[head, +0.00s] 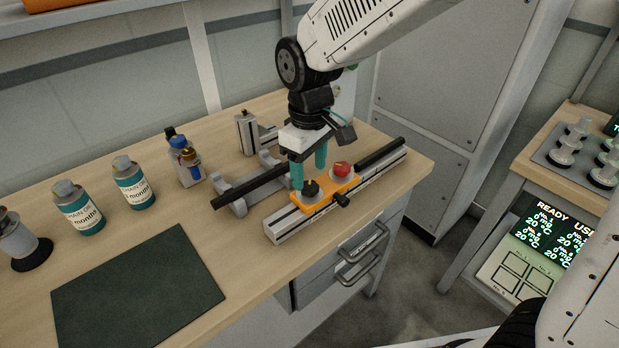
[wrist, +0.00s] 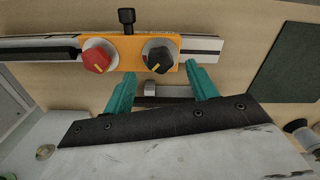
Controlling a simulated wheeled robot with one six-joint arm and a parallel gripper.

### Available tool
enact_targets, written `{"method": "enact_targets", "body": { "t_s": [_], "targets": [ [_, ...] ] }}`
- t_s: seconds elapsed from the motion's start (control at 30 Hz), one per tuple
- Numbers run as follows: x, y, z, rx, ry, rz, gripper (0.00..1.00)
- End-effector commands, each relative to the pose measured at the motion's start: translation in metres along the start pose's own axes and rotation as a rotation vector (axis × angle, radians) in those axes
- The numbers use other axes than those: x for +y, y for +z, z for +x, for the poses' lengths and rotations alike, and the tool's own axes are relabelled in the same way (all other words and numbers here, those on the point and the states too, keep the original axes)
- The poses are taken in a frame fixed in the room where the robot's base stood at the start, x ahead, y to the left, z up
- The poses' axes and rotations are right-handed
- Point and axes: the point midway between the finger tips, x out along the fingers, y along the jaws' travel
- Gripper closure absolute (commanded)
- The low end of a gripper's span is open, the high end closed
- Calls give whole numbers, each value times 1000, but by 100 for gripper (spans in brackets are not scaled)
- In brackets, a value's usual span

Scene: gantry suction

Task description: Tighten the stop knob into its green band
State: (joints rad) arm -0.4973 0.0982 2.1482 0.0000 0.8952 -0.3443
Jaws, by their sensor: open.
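An orange block (head: 325,193) sits on a grey rail and carries a red knob (head: 341,169) and a black knob (head: 311,188). A small black side knob (head: 342,200) sticks out of its front. In the wrist view, the red knob (wrist: 98,57) is left and the black knob (wrist: 158,57) right, each with a yellow pointer line. The side knob (wrist: 127,17) is at the top. My gripper (head: 309,177) is open, its teal fingers pointing down close to the black knob. In the wrist view the fingertips (wrist: 160,68) flank the black knob's near side; contact is unclear.
The rail (head: 285,222) lies along the bench's right front edge, with a black bar and metal bracket behind it. Several bottles (head: 133,182) stand to the left. A dark green mat (head: 138,290) lies at front left. Drawer handles project below the bench edge.

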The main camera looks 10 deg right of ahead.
Motion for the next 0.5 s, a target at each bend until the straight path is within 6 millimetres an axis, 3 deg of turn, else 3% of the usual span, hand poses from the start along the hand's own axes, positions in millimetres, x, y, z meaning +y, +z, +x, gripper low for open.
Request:
{"method": "enact_targets", "body": {
  "t_s": [0.2, 0.5],
  "targets": [
    [0, 0, 28, -2, -1, 1, 43],
    [0, 0, 34, 0, 0, 2, 43]
  ]
}}
